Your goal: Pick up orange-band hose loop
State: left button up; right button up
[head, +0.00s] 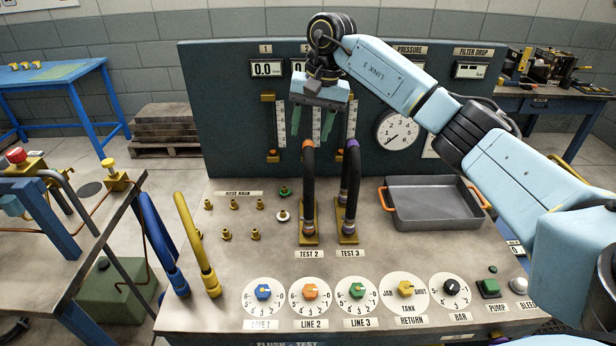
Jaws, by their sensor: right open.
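The orange-band hose loop (309,185) is a black hose with an orange band at its top. It stands upright on a brass base behind the TEST 2 label on the bench. My right gripper (320,122) reaches in from the right and hangs above the loop. Its green fingers point down and are apart, with nothing between them. The orange band shows below and between the fingertips. I cannot tell whether the fingers touch the hose. My left gripper is not in view.
A similar loop with a purple band (350,190) stands close on the right, behind TEST 3. A grey tray (434,222) with orange handles lies further right. Blue (163,245) and yellow (197,245) hoses rise at the left edge. Dials (310,294) line the front; a gauge panel (230,140) stands behind.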

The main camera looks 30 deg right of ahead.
aim_at(307, 153)
jog(key=f, duration=0.7)
jog(key=shift+w+a+f, duration=0.1)
jog(key=shift+w+a, duration=0.25)
jog(key=shift+c, duration=0.4)
grip_shut()
